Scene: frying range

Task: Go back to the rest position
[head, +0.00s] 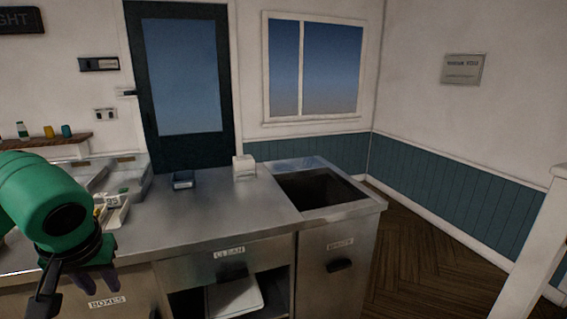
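My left gripper (75,282) is at the lower left, on the end of my green arm, in front of the steel counter's (185,225) front edge. Its dark fingers point down, and a small purplish shape shows beside them. I cannot tell whether the fingers are apart or closed, or whether they hold anything. My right gripper is not in view.
The counter has a dark open bin (318,188) at its right end. A white box (244,167) and a small dark device (183,180) stand at the back. Trays and small items lie near my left arm. Wooden floor (425,260) is clear at right.

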